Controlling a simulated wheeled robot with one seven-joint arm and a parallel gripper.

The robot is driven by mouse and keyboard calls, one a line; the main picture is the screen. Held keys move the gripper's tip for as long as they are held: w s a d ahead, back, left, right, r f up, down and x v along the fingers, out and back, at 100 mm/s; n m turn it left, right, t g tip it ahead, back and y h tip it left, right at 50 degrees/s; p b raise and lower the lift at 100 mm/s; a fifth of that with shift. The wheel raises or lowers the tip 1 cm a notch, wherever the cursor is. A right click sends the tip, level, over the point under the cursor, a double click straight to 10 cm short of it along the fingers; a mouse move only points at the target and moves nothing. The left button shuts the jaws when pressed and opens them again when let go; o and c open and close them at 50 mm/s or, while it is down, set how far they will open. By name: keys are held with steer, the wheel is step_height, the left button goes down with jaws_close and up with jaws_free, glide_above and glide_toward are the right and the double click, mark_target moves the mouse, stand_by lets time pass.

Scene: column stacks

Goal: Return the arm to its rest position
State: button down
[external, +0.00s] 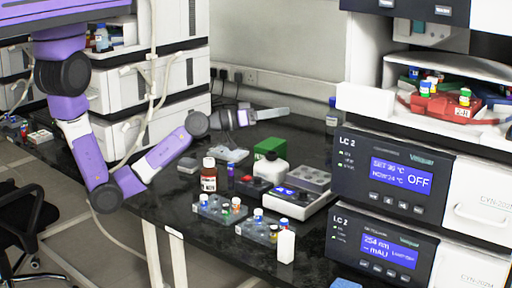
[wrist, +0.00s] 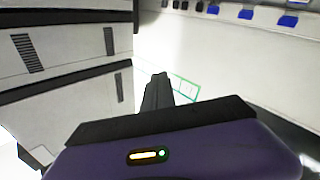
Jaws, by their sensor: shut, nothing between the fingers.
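My arm, purple and white with dark joints, hangs from the upper left of the external view and reaches right over the black bench. My gripper (external: 272,114) is at its end, pointing right, raised above the back of the bench and apart from the objects there. In the wrist view my gripper (wrist: 158,88) shows dark fingers together with nothing between them. The wrist view faces pale walls and instrument housings.
Stacked LC instruments (external: 385,170) rise at the right. White stacked modules (external: 150,90) stand behind my arm at the left.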

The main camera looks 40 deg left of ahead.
steer(key=s+r+n+t, duration=0.4)
steer(key=s+r+t, duration=0.1)
steer(key=s+r, duration=0.15)
steer(key=s+a+f+n+y+p, duration=0.3)
steer(key=s+a+f+n+y, duration=0.2)
steer(key=s+a+f+y, duration=0.9)
steer(key=s+a+f+m+g+h+p, duration=0.1)
steer(key=s+a+m+g, duration=0.3)
steer(key=s+a, duration=1.1)
steer(key=shift+s+a+f+p, duration=0.2)
steer(key=shift+s+f+p, duration=0.4)
steer(key=shift+s+f, duration=0.4)
steer(key=shift+s+r, duration=0.1)
steer(key=shift+r, duration=0.05)
